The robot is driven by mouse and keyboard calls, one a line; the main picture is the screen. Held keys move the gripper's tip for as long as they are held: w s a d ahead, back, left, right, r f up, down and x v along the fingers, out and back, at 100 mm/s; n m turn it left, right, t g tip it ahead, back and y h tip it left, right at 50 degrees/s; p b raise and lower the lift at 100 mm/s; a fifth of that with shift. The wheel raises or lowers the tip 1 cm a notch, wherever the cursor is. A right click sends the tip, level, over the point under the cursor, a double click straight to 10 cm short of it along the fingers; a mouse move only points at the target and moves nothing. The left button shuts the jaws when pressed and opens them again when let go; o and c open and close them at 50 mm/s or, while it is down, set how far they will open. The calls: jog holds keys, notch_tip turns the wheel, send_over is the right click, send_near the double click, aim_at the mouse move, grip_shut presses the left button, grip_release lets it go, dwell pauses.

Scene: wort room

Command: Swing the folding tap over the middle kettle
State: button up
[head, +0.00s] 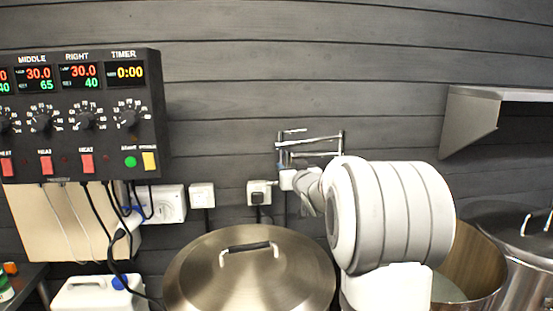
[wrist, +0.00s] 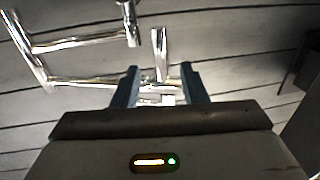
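The folding tap (head: 322,137) is a jointed chrome pipe on the back wall, seen left of and partly behind my arm. In the wrist view its chrome pipes (wrist: 75,42) fill the upper left, and an upright piece stands between and beyond my fingertips. My gripper (wrist: 159,72) has its two fingers spread apart; I cannot tell whether either touches the pipe. In the head view my gripper (head: 284,160) is at the tap's left end. An open steel kettle (head: 474,262), seemingly the middle one, is partly hidden by my arm.
A lidded kettle (head: 205,268) stands at front centre, another lidded kettle (head: 515,230) at far right. A control panel (head: 80,115) with hanging cables is on the wall at left. A metal shelf (head: 475,125) juts out at upper right. Wall sockets (head: 201,195) sit below the tap's level.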

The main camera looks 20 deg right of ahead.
aim_at(283, 161)
jog(key=w+p, duration=0.2)
jog(key=w, duration=0.5)
jog(key=shift+w+d+p, duration=0.1)
jog(key=shift+w+p, duration=0.1)
jog(key=shift+p, duration=0.1)
grip_shut()
